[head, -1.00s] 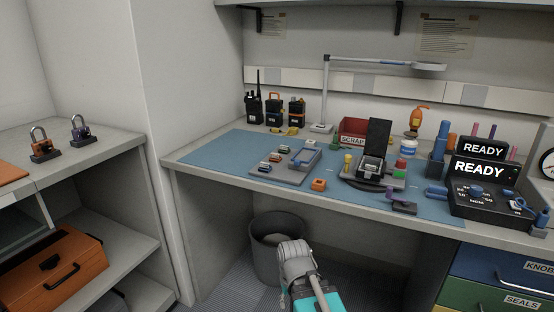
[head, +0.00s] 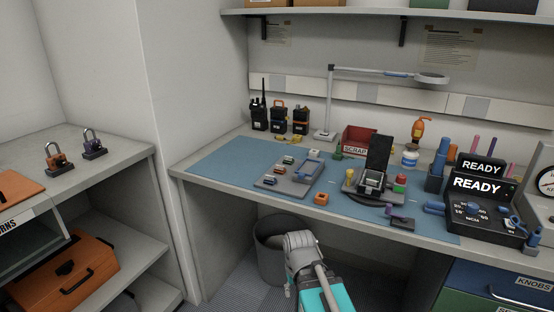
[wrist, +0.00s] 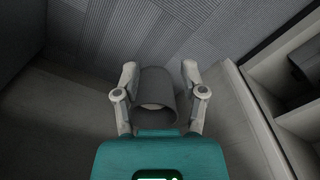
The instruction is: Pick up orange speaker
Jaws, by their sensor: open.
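A small orange block with a dark centre (head: 321,198) lies near the front edge of the blue mat (head: 225,158) in the head view. It looks like the orange speaker, but it is too small to be sure. In the wrist view my gripper (wrist: 159,68) is open, its two fingers apart with nothing held. It points down toward the floor, with the grey bin (wrist: 157,88) showing between the fingers. The orange block is not in the wrist view. In the head view my arm hangs in front of the bench, below the block; the fingers do not show there.
A grey tray (head: 271,184) with small coloured parts lies left of the block. A dark fixture (head: 372,183) with an upright lid stands to its right, a purple-topped part (head: 398,215) near the front edge. Radios (head: 279,121) and a lamp (head: 331,105) stand behind.

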